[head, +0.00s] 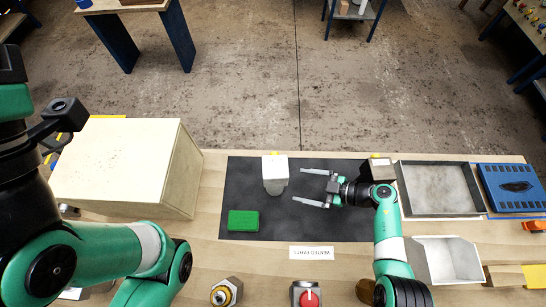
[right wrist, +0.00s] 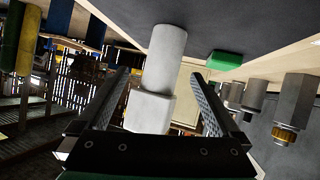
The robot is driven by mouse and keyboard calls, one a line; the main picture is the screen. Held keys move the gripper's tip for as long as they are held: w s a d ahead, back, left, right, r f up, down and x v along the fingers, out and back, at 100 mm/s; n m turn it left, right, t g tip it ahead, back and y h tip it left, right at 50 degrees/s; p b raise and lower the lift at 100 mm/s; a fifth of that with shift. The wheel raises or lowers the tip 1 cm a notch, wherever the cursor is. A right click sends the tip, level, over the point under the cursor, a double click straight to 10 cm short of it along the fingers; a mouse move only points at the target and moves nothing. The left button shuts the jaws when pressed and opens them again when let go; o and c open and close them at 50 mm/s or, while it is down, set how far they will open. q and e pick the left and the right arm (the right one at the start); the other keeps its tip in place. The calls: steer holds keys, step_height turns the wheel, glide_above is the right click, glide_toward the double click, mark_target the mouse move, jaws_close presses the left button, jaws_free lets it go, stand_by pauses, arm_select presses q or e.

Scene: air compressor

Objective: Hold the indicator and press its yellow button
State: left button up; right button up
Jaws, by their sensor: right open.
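The indicator (head: 274,170) is a white block with a grey cylinder on its near side, on the dark mat. A small yellow part (head: 274,154) shows at its far top edge. My right gripper (head: 299,185) is open and empty, its fingers pointing left at the indicator from just right of it. In the right wrist view, the indicator's cylinder and block (right wrist: 164,60) appear between the spread fingers (right wrist: 160,73), with gaps on both sides. The yellow part cannot be made out there. My left arm is at the left, but its gripper does not show.
A green block (head: 243,220) lies on the mat (head: 330,228) near its left edge. A large pale wooden box (head: 115,165) stands at left. A grey tray (head: 440,213), blue case (head: 512,188) and white bin (head: 447,262) are at right. A red knob (head: 308,298) is at the front.

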steer(key=shift+s+f+m+g, duration=0.15)
steer(key=shift+f+m+g, duration=0.15)
steer(key=shift+f+m, duration=0.3)
steer(key=b+x, duration=0.6)
steer(key=x, duration=0.3)
steer(key=shift+b, duration=0.35)
steer(key=shift+a, duration=0.45)
arm_select(q)
step_height(320, 180, down, 7)
steer(key=shift+f+y, duration=0.15)
steer(key=shift+y, duration=0.15)
arm_select(e)
steer(key=c, duration=1)
steer(key=shift+c, duration=0.2)
arm_select(q)
jaws_close()
